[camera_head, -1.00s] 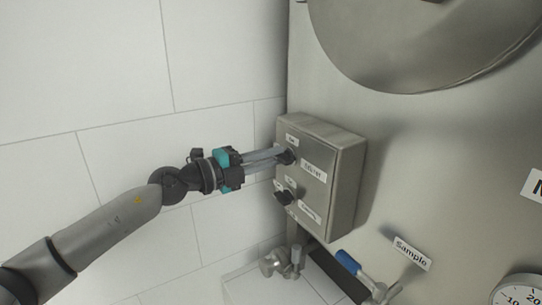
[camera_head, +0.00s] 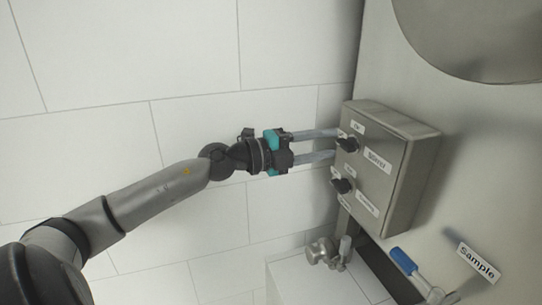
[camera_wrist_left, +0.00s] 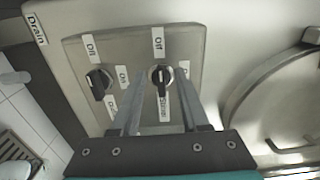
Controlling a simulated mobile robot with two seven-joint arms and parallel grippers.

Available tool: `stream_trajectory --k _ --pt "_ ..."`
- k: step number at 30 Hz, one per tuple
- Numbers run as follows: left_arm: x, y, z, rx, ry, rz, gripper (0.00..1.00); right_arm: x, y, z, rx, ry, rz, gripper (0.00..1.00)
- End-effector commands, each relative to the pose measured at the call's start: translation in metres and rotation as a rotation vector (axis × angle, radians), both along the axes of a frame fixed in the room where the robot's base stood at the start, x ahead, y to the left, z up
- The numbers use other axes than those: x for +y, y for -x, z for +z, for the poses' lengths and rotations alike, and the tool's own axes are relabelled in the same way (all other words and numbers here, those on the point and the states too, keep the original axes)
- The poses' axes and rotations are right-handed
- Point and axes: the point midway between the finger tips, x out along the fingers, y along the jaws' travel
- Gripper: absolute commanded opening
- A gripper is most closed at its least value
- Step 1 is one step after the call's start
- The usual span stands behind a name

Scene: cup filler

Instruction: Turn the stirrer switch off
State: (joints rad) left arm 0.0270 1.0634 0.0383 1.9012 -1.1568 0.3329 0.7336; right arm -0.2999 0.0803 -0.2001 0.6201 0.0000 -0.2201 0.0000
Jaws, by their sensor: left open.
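A grey control box (camera_head: 400,165) carries two black rotary knobs. The stirrer knob (camera_head: 348,145) is the upper one in the head view, beside the "Stirrer" label (camera_head: 377,160). My left gripper (camera_head: 335,144) is open, with its two fingers spread at this knob. In the left wrist view the stirrer knob (camera_wrist_left: 160,76) lies between and just beyond the fingertips (camera_wrist_left: 160,82). Its ridge runs roughly in line with the "Off" label (camera_wrist_left: 158,42) above it. Contact with the fingers is not clear. My right gripper is not in view.
A second knob (camera_head: 343,186) sits below the stirrer knob, close to the lower finger. A blue-handled sample valve (camera_head: 404,261) and a metal fitting (camera_head: 325,252) are below the box. The tiled wall (camera_head: 120,60) is behind my arm.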

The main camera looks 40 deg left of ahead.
Motion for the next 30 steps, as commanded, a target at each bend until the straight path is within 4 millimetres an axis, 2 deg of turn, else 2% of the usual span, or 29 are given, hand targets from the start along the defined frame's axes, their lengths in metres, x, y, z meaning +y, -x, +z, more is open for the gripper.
stream_trajectory --k 9,30 --pt "0.014 0.026 -0.003 0.003 -0.002 -0.002 0.45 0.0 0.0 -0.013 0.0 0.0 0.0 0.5" --pt "0.053 0.091 -0.001 0.001 0.001 0.002 0.45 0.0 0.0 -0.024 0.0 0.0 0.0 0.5"
